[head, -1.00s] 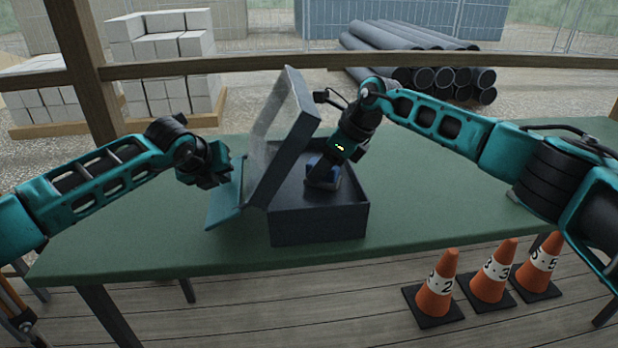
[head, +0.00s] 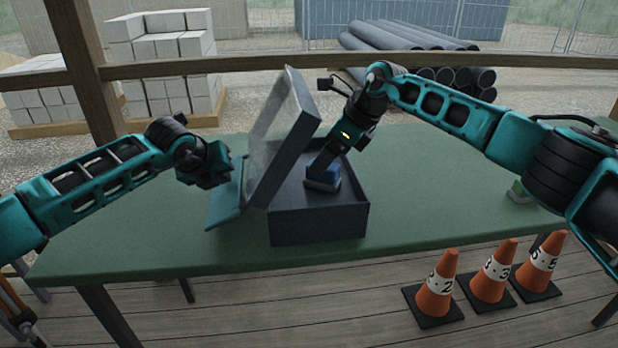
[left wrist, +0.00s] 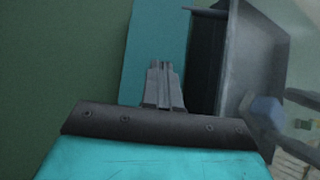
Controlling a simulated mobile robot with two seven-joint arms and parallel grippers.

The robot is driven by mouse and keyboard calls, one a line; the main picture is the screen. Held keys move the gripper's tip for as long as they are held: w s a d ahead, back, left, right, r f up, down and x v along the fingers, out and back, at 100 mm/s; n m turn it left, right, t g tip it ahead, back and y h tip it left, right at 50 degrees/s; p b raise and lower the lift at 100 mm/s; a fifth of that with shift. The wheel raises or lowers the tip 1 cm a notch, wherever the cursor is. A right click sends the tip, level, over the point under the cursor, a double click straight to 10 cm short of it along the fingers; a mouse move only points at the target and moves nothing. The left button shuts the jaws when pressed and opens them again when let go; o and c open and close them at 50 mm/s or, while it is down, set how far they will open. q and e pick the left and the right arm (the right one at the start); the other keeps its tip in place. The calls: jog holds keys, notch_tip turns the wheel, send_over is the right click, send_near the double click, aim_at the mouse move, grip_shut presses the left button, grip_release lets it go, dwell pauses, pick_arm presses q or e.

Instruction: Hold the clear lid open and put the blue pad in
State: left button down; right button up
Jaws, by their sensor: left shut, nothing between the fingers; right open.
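The dark open box (head: 320,222) stands on the green table. The blue pad (head: 323,181) lies inside the box. My right gripper (head: 324,165) is open just above the pad; whether its fingertips still touch it I cannot tell. My left gripper (head: 226,180) is shut and empty at the lid's left side; contact with the lid is unclear. In the left wrist view its closed fingers (left wrist: 163,78) show, and a blue shape, probably the pad (left wrist: 268,112), shows at right.
A flat teal piece (head: 226,208) is left of the box. A small green and white object (head: 519,191) lies at the table's right, partly behind my right arm. The table (head: 430,215) is otherwise clear. Several orange cones (head: 437,285) stand on the floor in front.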

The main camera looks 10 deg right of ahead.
jog(key=shift+d+r, duration=0.4)
jog(key=shift+r, duration=0.85)
jog(key=shift+d+r, duration=0.35)
jog(key=shift+r, duration=0.95)
jog(key=shift+d+r, duration=0.4)
jog(key=shift+r, duration=0.85)
jog(key=s+d, duration=1)
jog(key=s, duration=0.4)
pick_arm(q)
notch_tip(320, 180, up, 13)
jog(key=p, duration=0.5)
jog(key=shift+p, duration=0.3)
pick_arm(e)
jog(key=shift+r, duration=2.8)
